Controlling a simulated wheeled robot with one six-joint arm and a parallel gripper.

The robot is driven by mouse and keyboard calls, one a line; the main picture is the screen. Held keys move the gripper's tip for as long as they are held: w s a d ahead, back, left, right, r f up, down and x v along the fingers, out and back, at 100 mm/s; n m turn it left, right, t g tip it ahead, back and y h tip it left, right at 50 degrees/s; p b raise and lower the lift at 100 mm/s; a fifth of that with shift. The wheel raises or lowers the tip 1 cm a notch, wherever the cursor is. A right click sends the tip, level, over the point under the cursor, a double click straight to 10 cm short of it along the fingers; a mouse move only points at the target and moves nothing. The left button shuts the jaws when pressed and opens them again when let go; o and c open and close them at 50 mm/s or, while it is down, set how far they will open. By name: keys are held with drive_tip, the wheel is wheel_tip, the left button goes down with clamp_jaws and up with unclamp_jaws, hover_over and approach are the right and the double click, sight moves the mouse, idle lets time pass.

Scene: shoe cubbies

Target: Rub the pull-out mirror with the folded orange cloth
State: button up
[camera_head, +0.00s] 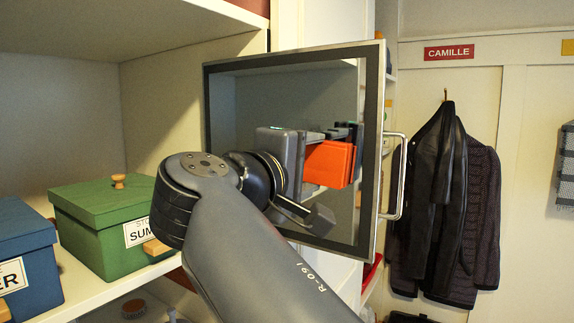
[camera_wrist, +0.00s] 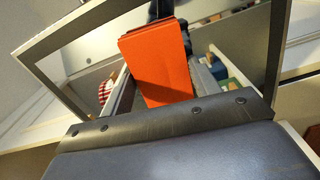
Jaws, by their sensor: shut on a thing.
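The pull-out mirror (camera_head: 290,88) stands out from the shelving in the head view, with a dark border and a metal bar handle (camera_head: 396,178) on its right edge. My gripper (camera_head: 314,148) is in front of the glass, shut on the folded orange cloth (camera_head: 326,166). In the wrist view the cloth (camera_wrist: 158,62) stands out between the fingers towards the mirror (camera_wrist: 85,45). The cloth's far edge is at or very near the glass, beside its own reflection; I cannot tell whether it touches. My arm hides the mirror's lower left part.
A green lidded box (camera_head: 95,210) and a blue box (camera_head: 20,255) stand on the shelf at left, close to my arm. A dark jacket (camera_head: 440,200) hangs right of the mirror under a red CAMILLE sign (camera_head: 449,52).

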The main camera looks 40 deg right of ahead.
drive_tip(key=shift+w+a+r+p, duration=1.15)
drive_tip(key=shift+w+a+p, duration=0.75)
drive_tip(key=shift+w, duration=3)
drive_tip(key=shift+s+d+f+b, duration=0.1)
drive_tip(key=shift+s+d+b, duration=0.5)
drive_tip(key=shift+s, duration=1.1)
drive_tip(key=shift+s+d+r+b, duration=0.1)
drive_tip(key=shift+s+d+b, duration=0.5)
drive_tip(key=shift+s, duration=1.05)
drive_tip(key=shift+s+d+f+b, duration=0.1)
drive_tip(key=shift+s+d+b, duration=0.5)
drive_tip(key=shift+s, duration=1.1)
drive_tip(key=w+a+p, duration=0.3)
drive_tip(key=w, duration=0.7)
drive_tip(key=shift+a, duration=0.2)
drive_tip(key=shift+a, duration=0.1)
drive_tip(key=shift+v, duration=2.9)
drive_tip(key=shift+a, duration=0.1)
